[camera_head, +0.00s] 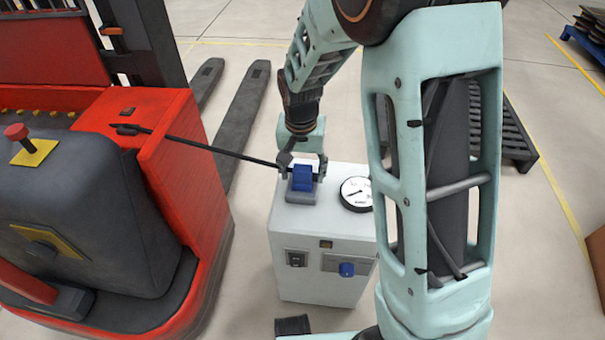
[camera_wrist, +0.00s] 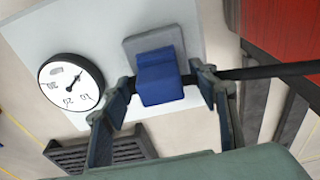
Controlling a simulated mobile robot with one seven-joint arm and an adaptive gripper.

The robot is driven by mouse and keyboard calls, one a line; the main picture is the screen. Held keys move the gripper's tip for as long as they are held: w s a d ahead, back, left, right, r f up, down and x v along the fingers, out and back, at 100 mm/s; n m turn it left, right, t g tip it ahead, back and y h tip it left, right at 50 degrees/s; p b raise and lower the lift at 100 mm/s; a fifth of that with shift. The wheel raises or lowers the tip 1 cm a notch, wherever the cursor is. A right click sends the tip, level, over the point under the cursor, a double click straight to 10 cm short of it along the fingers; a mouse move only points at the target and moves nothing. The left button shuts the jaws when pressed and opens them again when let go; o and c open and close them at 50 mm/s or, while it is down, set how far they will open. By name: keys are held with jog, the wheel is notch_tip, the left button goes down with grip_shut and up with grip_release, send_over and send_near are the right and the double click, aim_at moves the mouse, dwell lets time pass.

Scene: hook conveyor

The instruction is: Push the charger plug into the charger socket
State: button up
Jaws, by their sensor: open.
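The blue block that looks like the charger plug (camera_head: 302,178) stands at a grey base, likely the charger socket (camera_head: 299,197), on top of a white cabinet. In the wrist view the plug (camera_wrist: 158,78) lies between the two fingers of my gripper (camera_wrist: 163,84), with the grey plate (camera_wrist: 132,46) beyond it. My gripper (camera_head: 301,164) is open, one finger on each side of the plug, with gaps visible. A black cable (camera_wrist: 270,70) runs to the plug from the right in the wrist view. How deep the plug sits is hidden.
The white cabinet (camera_head: 288,226) carries a round gauge (camera_head: 357,194) right of the plug. The cable (camera_head: 215,149) stretches to a red forklift (camera_head: 170,150) on the left. A dark pallet (camera_head: 515,135) lies on the floor at right.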

jog(key=r, duration=0.3)
jog(key=s+r, duration=0.1)
jog(key=r, duration=0.6)
jog(key=shift+s+a+r, duration=0.1)
jog(key=shift+s+r, duration=0.05)
jog(key=shift+r, duration=0.25)
